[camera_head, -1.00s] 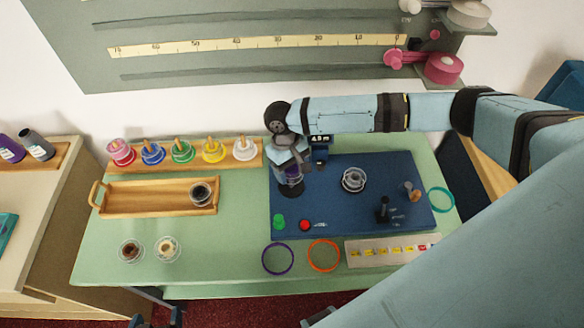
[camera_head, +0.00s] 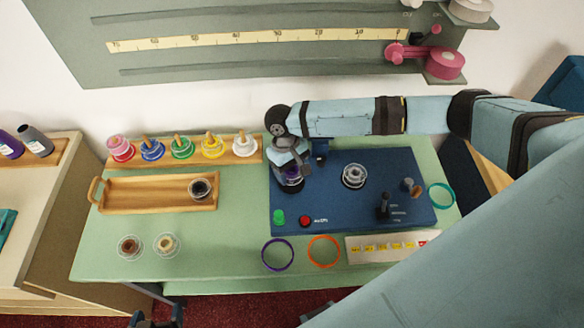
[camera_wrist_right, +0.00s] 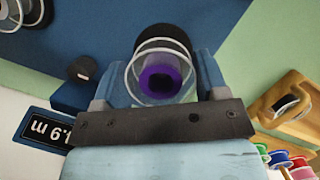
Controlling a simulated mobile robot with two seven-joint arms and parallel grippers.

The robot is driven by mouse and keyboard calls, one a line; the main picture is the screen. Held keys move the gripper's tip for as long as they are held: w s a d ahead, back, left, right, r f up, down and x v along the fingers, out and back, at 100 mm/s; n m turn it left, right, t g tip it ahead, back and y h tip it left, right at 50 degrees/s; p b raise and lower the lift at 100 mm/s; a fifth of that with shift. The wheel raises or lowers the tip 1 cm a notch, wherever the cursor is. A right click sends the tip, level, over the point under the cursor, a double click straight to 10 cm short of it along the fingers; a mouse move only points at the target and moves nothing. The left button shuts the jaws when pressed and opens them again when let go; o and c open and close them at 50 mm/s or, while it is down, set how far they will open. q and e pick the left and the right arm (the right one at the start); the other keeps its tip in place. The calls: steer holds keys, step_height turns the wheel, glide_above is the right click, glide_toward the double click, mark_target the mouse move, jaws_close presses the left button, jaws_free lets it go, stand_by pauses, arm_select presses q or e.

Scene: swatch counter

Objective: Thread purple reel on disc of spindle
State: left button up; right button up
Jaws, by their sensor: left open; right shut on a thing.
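The purple reel (camera_head: 291,173) has clear flanges and a purple core. My right gripper (camera_head: 290,163) is shut on it at the left end of the blue board. In the right wrist view the reel (camera_wrist_right: 160,78) sits between the two fingers, its open bore facing the camera. The black disc of the spindle (camera_head: 293,187) is right below the reel, and it shows behind the reel in the wrist view (camera_wrist_right: 172,38). I cannot tell whether the reel touches the disc or is around the spindle. My left gripper (camera_head: 156,318) is open and empty at the bottom edge.
A clear reel (camera_head: 353,176) stands mid-board, with a black post (camera_head: 384,205) to its lower right. Green and red buttons (camera_head: 305,221) are at the front. A wooden tray (camera_head: 140,208) and a rack of coloured reels (camera_head: 182,150) lie left. Purple and orange rings (camera_head: 323,266) lie in front.

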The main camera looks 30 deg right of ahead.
steer(key=o, duration=1)
